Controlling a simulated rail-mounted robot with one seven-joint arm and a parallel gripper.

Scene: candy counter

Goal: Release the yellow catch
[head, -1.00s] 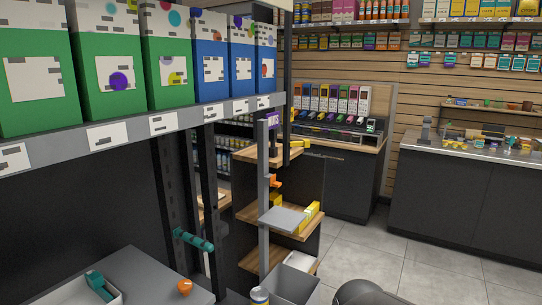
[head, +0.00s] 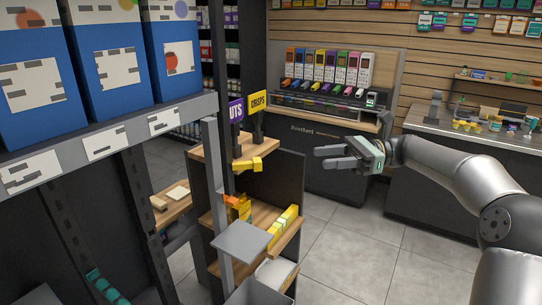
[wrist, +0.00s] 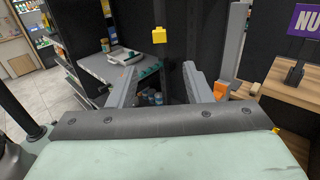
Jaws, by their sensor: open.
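The yellow catch (head: 247,164) is a small blocky yellow piece at the front of the upper wooden shelf of the dark stand. In the wrist view a small yellow block (wrist: 159,35), seemingly the same catch, shows against a dark upright, above and beyond the gap between my fingers. My gripper (head: 325,157) is open and empty, pointing left, to the right of the catch and clearly apart from it. Its two spread fingers also show in the wrist view (wrist: 158,75). How the catch is fastened cannot be told.
A grey post (head: 213,165) with a flat grey plate (head: 243,239) stands by the shelves. An orange piece (wrist: 221,89) sits near the post. Yellow boxes (head: 284,228) lie on the lower shelf. Floor right of the stand is clear.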

